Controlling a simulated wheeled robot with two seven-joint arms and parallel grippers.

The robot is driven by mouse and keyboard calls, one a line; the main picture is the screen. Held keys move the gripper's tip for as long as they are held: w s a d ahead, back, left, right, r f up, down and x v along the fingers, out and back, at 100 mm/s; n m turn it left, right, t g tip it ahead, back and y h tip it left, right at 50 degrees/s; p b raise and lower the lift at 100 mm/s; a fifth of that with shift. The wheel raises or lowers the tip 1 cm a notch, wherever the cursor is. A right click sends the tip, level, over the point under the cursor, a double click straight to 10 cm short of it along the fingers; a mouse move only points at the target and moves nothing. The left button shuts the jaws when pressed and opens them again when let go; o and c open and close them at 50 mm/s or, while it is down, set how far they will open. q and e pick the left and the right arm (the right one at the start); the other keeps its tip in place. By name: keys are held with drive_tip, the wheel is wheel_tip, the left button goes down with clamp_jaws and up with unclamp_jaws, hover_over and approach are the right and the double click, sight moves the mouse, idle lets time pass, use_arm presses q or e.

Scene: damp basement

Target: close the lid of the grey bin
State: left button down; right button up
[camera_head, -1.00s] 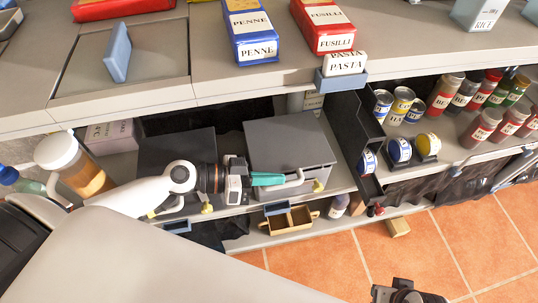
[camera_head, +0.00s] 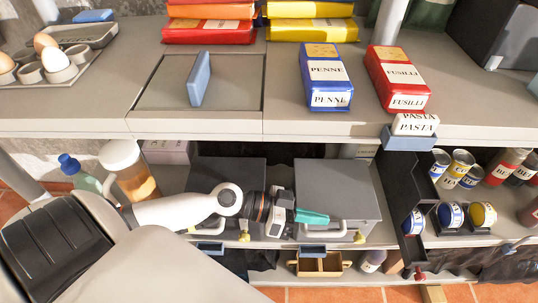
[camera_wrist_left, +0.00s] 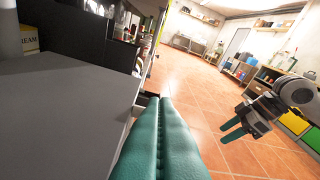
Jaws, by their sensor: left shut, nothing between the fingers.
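The grey bin (camera_head: 335,186) stands on the shelf under the counter in the head view. Its flat grey lid top looks level and down; I cannot tell whether its front edge is fully seated. A pale handle (camera_head: 338,232) is on its front. My left gripper (camera_head: 327,217) has its teal fingers shut and empty at the front edge of the bin, over the handle; contact cannot be told. In the left wrist view the shut fingers (camera_wrist_left: 160,112) lie beside a grey surface (camera_wrist_left: 62,115). My right gripper (camera_wrist_left: 236,126) shows there with teal fingers apart, away over the floor.
A second dark grey box (camera_head: 228,174) stands to the left, behind my left arm. A jar (camera_head: 128,170) and a bottle (camera_head: 80,174) are further left. A black open unit (camera_head: 402,195) with cans is close on the right. The counter (camera_head: 290,122) overhangs the shelf.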

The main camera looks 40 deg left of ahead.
use_arm(q)
drive_tip(key=r+b+v, duration=0.1)
drive_tip(key=v, duration=0.9)
drive_tip(key=shift+r, duration=0.2)
use_arm(e)
drive_tip(key=shift+v, duration=1.35)
drive_tip(key=shift+s+a, duration=0.1)
drive_tip(key=shift+a, duration=0.05)
